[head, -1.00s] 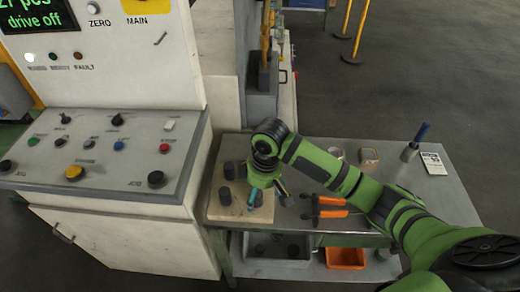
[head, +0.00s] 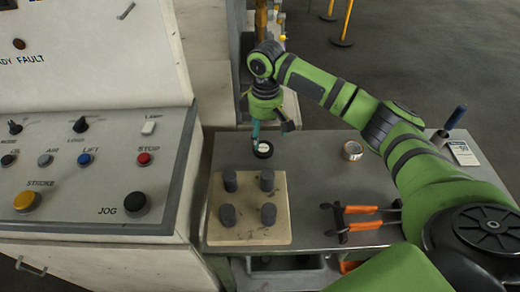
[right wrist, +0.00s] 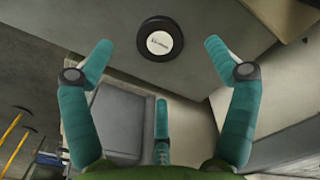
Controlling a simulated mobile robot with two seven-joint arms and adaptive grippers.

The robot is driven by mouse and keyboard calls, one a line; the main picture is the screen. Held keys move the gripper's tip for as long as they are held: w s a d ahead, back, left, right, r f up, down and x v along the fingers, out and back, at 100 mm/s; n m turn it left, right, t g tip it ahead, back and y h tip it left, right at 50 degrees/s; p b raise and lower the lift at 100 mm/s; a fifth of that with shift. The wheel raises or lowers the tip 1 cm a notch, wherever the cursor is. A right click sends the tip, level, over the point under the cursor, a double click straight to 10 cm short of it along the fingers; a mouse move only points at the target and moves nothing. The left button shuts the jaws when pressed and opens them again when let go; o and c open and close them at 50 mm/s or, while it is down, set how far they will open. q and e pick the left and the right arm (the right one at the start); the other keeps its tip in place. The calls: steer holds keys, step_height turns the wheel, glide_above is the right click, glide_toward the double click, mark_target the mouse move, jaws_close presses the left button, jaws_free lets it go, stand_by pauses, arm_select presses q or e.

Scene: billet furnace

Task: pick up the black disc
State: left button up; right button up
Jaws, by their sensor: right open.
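The black disc (head: 263,150) lies flat on the grey table (head: 330,180), toward its back left, and has a round white label on top. In the right wrist view the disc (right wrist: 160,39) is at the top centre, beyond and between the spread teal fingers. My right gripper (head: 258,138) points down above the table right by the disc, partly in front of it in the head view. In the right wrist view my right gripper (right wrist: 155,75) is open with nothing between its fingers. My left gripper does not show.
A beige block with several dark cylinders (head: 280,232) stands in front of the disc. Orange-handled tongs (head: 360,217), a tape roll (head: 352,151), a blue-handled tool (head: 450,125) and a white card (head: 463,152) lie to the right. The control panel (head: 90,180) stands at left.

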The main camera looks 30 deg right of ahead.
mark_target(265, 149)
step_height(265, 149, down, 3)
steer(key=shift+d+f+p, duration=0.1)
steer(key=shift+p, duration=0.35)
step_height(265, 149, down, 3)
steer(key=shift+r, duration=0.1)
steer(key=shift+w+f, duration=0.1)
steer(key=shift+f, duration=0.1)
steer(key=c, duration=1.4)
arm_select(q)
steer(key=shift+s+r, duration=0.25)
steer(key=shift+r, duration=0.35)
arm_select(e)
steer(key=shift+r, duration=0.1)
steer(key=shift+c, duration=0.8)
